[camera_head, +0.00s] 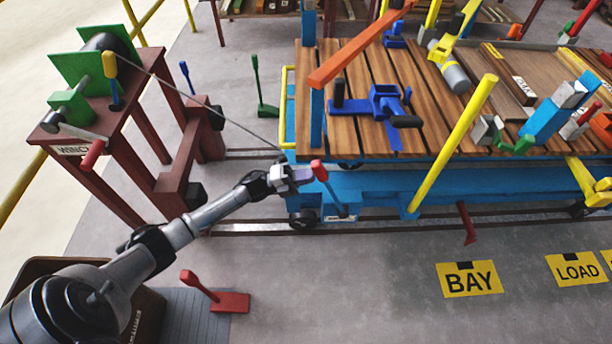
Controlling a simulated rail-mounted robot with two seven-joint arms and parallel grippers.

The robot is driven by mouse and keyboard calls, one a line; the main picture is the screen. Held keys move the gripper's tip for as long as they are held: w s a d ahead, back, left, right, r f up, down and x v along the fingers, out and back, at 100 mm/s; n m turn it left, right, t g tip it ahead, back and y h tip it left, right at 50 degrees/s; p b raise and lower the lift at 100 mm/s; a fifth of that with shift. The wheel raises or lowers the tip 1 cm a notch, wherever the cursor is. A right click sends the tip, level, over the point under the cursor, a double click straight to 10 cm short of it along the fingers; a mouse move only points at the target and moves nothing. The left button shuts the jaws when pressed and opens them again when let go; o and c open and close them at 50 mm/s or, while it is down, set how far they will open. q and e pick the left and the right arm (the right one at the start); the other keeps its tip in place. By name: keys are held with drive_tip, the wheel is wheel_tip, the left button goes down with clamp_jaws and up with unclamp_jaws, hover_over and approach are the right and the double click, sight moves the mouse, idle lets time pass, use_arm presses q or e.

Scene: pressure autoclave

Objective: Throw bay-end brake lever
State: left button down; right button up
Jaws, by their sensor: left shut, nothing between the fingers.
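A brake lever with a red grip (319,171) and a dark blue shaft stands on the near side of the blue cart (380,186), by its left end. The lever leans a little to the left at its top. A small label plate lies at its foot, too small to read. My left gripper (303,176) comes in from the left and is shut and empty. Its fingertips are just left of the red grip; I cannot tell whether they touch it. My right gripper does not show.
A winch stand (90,160) is at the left, its cable (215,113) running to the cart. A red floor lever (215,293) and a green lever (258,88) stand nearby. A yellow post (452,145) rises right of the brake lever.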

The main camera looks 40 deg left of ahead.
use_arm(q)
drive_tip(key=p+v, duration=0.2)
drive_tip(key=v, duration=1)
drive_tip(key=shift+s+a+f, duration=0.2)
drive_tip(key=shift+w, duration=0.1)
drive_tip(key=a+f, duration=0.1)
drive_tip(key=s+a+f+t+h, duration=0.1)
drive_tip(key=shift+a+f+b, duration=0.25)
drive_tip(key=shift+f+b, duration=0.1)
drive_tip(key=shift+b, duration=0.05)
drive_tip(key=shift+s, duration=0.1)
